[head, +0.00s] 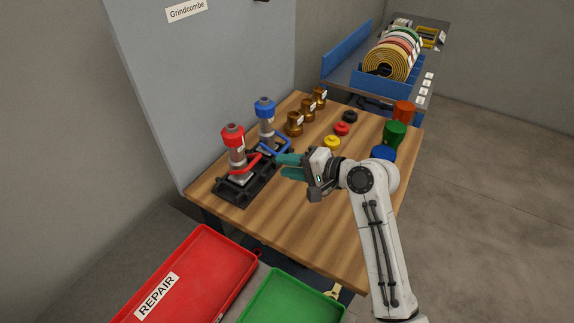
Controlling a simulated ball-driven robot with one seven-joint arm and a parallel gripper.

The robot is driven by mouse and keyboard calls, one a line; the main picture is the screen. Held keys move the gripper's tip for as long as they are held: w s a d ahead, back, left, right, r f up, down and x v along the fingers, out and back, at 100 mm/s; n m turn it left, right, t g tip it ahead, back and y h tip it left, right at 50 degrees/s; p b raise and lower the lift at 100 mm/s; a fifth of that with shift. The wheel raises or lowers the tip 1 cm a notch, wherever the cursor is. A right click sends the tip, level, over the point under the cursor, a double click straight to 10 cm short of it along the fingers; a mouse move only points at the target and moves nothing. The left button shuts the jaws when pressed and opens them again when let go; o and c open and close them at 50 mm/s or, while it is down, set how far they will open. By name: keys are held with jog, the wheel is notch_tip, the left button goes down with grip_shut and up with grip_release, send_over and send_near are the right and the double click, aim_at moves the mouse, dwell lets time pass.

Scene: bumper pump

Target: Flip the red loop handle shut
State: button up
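The red loop handle (246,166) sticks out to the right from the lower body of the red-capped pump unit (234,145). The unit stands upright on a black base (232,195) on the wooden table. My gripper (281,166) has teal fingers pointing left, just right of the red handle and apart from it. The fingers look spread with a gap between them, and nothing shows in the gap. Part of the blue loop handle lies close behind the fingers.
A blue-capped unit (266,123) with a blue loop handle (276,142) stands beside the red one. Brass fittings (295,124), coloured rings (342,128) and coloured cylinders (395,133) stand further back. The table's front (300,225) is clear. Red (243,262) and green trays (258,312) lie in front.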

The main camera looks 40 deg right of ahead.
jog(key=shift+s+f+b, duration=0.15)
jog(key=shift+f+b, duration=0.2)
jog(key=shift+f, duration=0.05)
jog(key=shift+c, duration=0.7)
jog(key=s+f+b, duration=0.1)
jog(key=b, duration=0.1)
jog(key=s+f+t+y+b, duration=0.1)
jog(key=f, duration=0.1)
jog(key=shift+s+d+b, duration=0.2)
jog(key=shift+b, duration=0.15)
jog(key=c, duration=0.3)
jog(key=s+t+b, duration=0.1)
jog(key=s+f+b, duration=0.1)
jog(key=s+d+t+b, duration=0.1)
jog(key=s, duration=0.1)
jog(key=shift+d+f+t+y+b, duration=0.1)
jog(key=shift+f+t+y+b, duration=0.1)
jog(key=shift+t+y+b, duration=0.15)
grip_shut()
jog(key=p, duration=0.3)
send_near(255, 163)
jog(key=x, duration=0.5)
jog(key=shift+w+f, duration=0.1)
jog(key=shift+w, duration=0.15)
jog(key=shift+w+a+f, duration=0.1)
jog(key=shift+w+a, duration=0.2)
jog(key=shift+w, duration=0.35)
